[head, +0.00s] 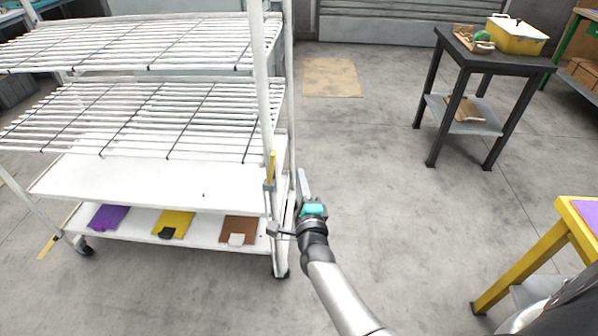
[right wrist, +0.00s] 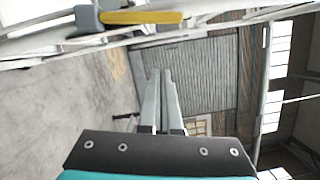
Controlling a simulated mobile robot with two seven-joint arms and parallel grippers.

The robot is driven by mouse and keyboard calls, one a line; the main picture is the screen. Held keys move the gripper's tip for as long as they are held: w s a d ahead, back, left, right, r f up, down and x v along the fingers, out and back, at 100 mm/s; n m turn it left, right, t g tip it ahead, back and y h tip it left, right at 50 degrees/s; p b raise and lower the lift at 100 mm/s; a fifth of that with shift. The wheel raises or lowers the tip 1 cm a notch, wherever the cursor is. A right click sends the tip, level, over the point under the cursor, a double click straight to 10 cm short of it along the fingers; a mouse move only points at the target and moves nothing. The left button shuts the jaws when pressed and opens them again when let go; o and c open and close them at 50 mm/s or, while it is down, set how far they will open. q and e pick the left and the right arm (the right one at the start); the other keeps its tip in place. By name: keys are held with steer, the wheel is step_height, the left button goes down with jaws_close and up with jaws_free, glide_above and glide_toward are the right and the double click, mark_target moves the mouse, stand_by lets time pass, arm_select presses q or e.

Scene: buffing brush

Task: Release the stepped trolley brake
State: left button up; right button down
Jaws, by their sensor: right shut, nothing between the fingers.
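The white stepped trolley (head: 115,178) with wire and solid shelves stands at left on castors. A yellow lever (head: 271,167) in a grey mount is on its near right post, upright in the head view; I cannot confirm that it is the brake. The lever also shows at the top of the right wrist view (right wrist: 140,17). My right gripper (head: 303,178) is just right of that post, apart from the lever. Its fingers (right wrist: 160,78) are shut with nothing between them. My left gripper is not in view.
Purple (head: 108,217), yellow (head: 174,223) and brown (head: 239,230) flat pieces lie on the trolley's bottom shelf. A dark table (head: 493,62) bearing a yellow box (head: 516,38) stands at back right. A yellow-framed table (head: 530,255) is at front right. The floor between is clear.

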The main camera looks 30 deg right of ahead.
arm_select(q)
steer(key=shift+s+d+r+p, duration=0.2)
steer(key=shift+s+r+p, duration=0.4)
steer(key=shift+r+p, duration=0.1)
arm_select(e)
steer(key=a+v, duration=0.1)
steer(key=v, duration=0.6)
steer(key=shift+r, duration=0.15)
steer(key=shift+s, duration=0.1)
steer(key=s+a+f+n+g+y, duration=0.2)
steer(key=s+f+n, duration=0.25)
steer(key=f, duration=0.25)
steer(key=s+a+f+n+g+y, duration=0.25)
steer(key=f+n, duration=0.25)
steer(key=f, duration=0.3)
steer(key=s+a+f+n+g+y, duration=0.1)
steer(key=s+f+n+g+y, duration=0.1)
steer(key=s+f+n, duration=0.4)
steer(key=s+d+f+n+g, duration=0.2)
steer(key=s+f+n+g, duration=0.2)
steer(key=s+f, duration=0.3)
steer(key=s+d+f+n+g+h, duration=0.1)
steer(key=s+d+f+n+g, duration=0.2)
steer(key=s, duration=1.2)
step_height(320, 180, down, 5)
steer(key=n+g, duration=0.2)
steer(key=n, duration=0.2)
steer(key=shift+s, duration=0.35)
